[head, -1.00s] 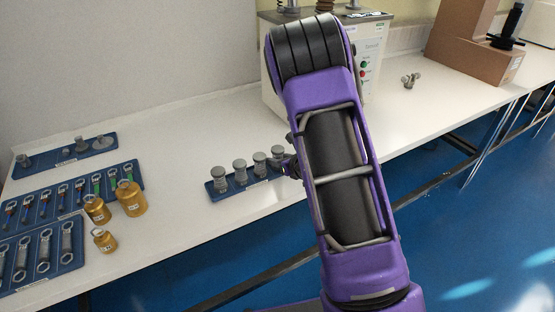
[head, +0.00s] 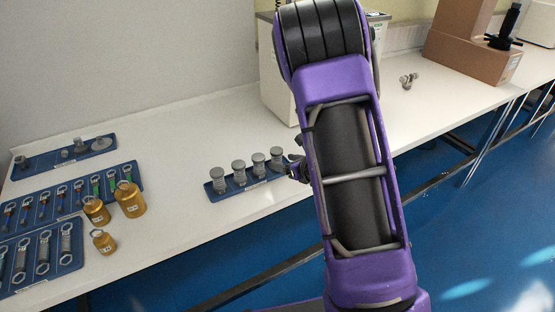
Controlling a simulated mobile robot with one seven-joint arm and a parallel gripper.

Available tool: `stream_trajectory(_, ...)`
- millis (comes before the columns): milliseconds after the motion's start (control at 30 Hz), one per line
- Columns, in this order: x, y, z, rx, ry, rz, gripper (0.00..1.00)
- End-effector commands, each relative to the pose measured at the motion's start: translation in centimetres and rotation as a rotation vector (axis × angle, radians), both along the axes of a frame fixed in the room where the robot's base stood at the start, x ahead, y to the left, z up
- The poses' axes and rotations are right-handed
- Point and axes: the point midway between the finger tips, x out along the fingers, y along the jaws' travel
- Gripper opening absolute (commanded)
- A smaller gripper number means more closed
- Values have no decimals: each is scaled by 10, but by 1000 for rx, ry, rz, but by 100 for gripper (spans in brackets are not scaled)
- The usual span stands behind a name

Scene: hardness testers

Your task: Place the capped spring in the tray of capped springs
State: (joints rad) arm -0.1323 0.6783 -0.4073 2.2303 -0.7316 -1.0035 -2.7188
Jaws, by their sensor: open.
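The tray of capped springs (head: 236,189) is a small blue tray on the white bench, left of my arm. Several grey capped springs stand upright in it in a row, the nearest-left one (head: 218,181) and the right-hand one (head: 277,158) among them. My gripper (head: 297,169) is mostly hidden behind my purple arm. Only its dark edge shows, at the right end of the tray and close to the right-hand spring. I cannot tell whether it touches that spring. No capped spring shows outside the tray.
A tester (head: 277,89) stands behind my arm. A small metal part (head: 408,81) lies at right near a cardboard box (head: 465,62). Bench between trays and tester is clear.

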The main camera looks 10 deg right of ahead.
Motion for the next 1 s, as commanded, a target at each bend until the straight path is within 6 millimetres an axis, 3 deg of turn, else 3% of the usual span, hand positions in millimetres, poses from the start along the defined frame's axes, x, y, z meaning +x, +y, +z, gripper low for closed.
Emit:
stream_trajectory(200,-37,-14,22,3,-1,-2,70)
stream_trajectory(400,-54,-20,32,1,-2,-1,70)
stream_trajectory(1000,-51,-22,39,4,-16,-6,70)
